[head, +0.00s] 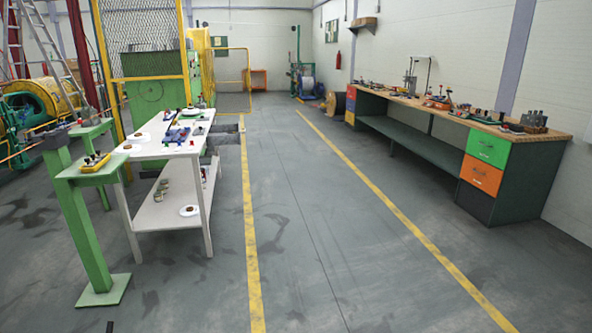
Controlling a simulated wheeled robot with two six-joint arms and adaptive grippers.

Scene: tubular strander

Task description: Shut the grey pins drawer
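No drawer can be surely picked out as the grey pins drawer. The workbench (555,131) on the right has a near stack of drawers: a green drawer (487,147), an orange drawer (481,175) and a dark, greyish lowest front (475,203) in shadow. The green and orange fronts look flush with the cabinet; whether the dark one is fully in I cannot tell. No pins can be made out at this distance. Neither of my grippers can be made out in the head view.
A white table (152,152) with a lower shelf stands left, beside green stands (88,222). A yellow mesh guard (140,40) and machinery are behind. The floor (310,230) between the yellow lines is clear up to the workbench.

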